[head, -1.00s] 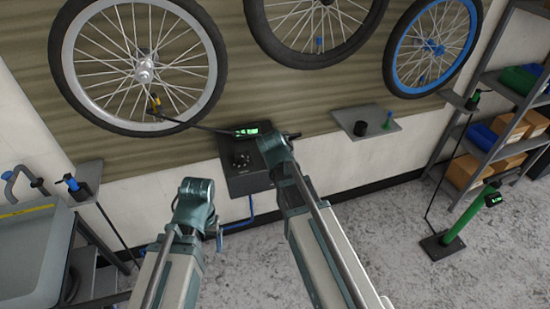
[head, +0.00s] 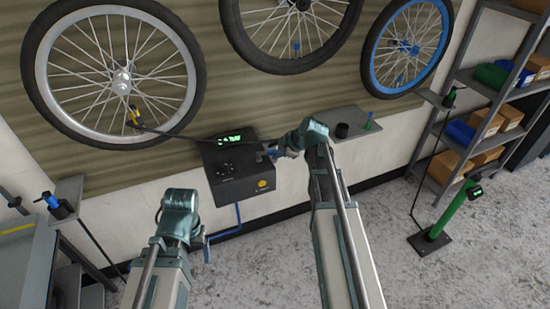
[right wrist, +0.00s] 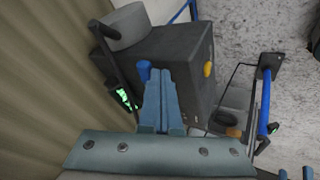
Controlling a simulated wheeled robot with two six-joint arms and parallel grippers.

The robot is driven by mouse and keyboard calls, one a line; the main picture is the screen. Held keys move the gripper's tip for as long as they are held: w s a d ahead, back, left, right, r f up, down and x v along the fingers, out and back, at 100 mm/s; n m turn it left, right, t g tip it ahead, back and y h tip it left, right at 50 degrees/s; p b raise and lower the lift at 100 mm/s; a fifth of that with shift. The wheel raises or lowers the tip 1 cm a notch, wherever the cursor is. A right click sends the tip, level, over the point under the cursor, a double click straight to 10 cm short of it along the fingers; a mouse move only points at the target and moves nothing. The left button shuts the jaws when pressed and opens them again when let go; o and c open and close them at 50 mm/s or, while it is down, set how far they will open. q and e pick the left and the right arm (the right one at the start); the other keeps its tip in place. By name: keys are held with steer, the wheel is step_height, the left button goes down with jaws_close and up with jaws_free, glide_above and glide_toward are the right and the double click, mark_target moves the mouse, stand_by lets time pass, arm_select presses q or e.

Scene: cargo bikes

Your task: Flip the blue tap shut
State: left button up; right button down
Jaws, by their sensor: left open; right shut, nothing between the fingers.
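The dark inflator box (head: 245,185) with a lit green display hangs on the wall below the wheels. It also shows in the right wrist view (right wrist: 185,60). There the blue tap (right wrist: 144,70) stands on the box, beside the tips of my right gripper (right wrist: 163,72). Whether they touch I cannot tell. In the head view, my right gripper (head: 272,153) is shut and empty at the box's upper right side, and the tap is hard to separate from it. My left gripper (head: 207,250) is open, low and in front of the box, partly hidden by its own arm.
A black hose runs from the box to the left wheel (head: 120,80). A blue hose (head: 225,233) hangs below the box. A small grey shelf (head: 345,118) is right of the box. A green pump (head: 447,213) stands on the floor by the shelving. Floor between is clear.

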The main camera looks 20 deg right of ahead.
steer(key=shift+w+d, duration=0.5)
steer(key=shift+w, duration=0.3)
steer(key=shift+w+d, duration=0.15)
steer(key=shift+w, duration=0.05)
steer(key=shift+s, duration=0.1)
